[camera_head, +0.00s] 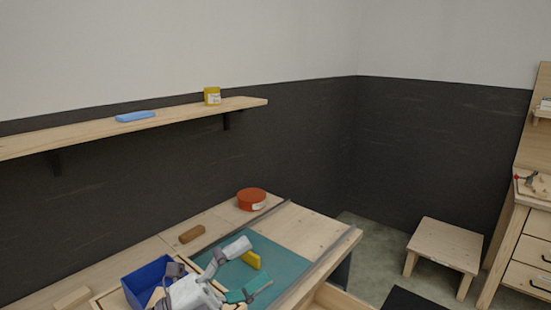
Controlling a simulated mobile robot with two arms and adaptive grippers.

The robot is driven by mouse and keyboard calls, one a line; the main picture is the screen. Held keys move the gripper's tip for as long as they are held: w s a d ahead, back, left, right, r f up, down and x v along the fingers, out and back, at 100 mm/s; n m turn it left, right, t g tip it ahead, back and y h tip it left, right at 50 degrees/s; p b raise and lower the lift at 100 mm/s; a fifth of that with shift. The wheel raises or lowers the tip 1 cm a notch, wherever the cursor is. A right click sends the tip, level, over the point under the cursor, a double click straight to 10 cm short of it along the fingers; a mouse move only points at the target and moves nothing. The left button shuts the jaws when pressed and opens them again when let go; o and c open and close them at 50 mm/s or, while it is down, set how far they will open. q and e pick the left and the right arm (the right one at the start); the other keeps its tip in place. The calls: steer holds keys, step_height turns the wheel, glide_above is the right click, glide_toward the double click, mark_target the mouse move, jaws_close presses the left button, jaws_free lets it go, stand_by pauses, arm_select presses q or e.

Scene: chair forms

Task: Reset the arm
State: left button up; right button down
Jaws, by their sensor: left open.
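My left arm's grey-white gripper (218,276) is low in the head view, over the workbench near the blue bin. It looks open, with nothing seen held in it. A small yellow block (251,260) lies on the teal mat (285,262) close beside the gripper. My right gripper is not in view.
A blue bin (143,284) stands left of the gripper. A brown wooden piece (192,234) and an orange-red round tin (251,199) are at the bench's back. A wall shelf (180,114) is above.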

arm_select(q)
steer(key=w+a+f+n+t+y, duration=0.2)
steer(key=a+f+n+t+y, duration=0.3)
steer(key=n+y, duration=0.45)
steer(key=w+a+f+n+t+y, duration=0.25)
steer(key=a+n+t+y, duration=0.35)
steer(key=n, duration=0.6)
steer(key=s+a+f+n+g+y, duration=0.2)
steer(key=a+f+g+y, duration=0.1)
steer(key=f, duration=0.3)
steer(key=s+a+f+n+g+y, duration=0.2)
steer(key=s+a+f+g, duration=0.1)
steer(key=f, duration=0.3)
steer(key=s+f+n+g, duration=0.2)
steer(key=s+f+g, duration=0.4)
steer(key=s+f, duration=0.3)
steer(key=s+f+n+g, duration=0.1)
steer(key=s+f+g, duration=0.5)
steer(key=s, duration=0.6)
step_height(320, 180, down, 31)
steer(key=s+b, duration=0.2)
steer(key=s+a+f+g, duration=0.1)
steer(key=s+a+f, duration=0.1)
steer(key=s+f, duration=1.2)
steer(key=shift+s+a+f+g+b, duration=0.2)
steer(key=shift+s+a+g+b, duration=0.2)
steer(key=shift+s, duration=0.5)
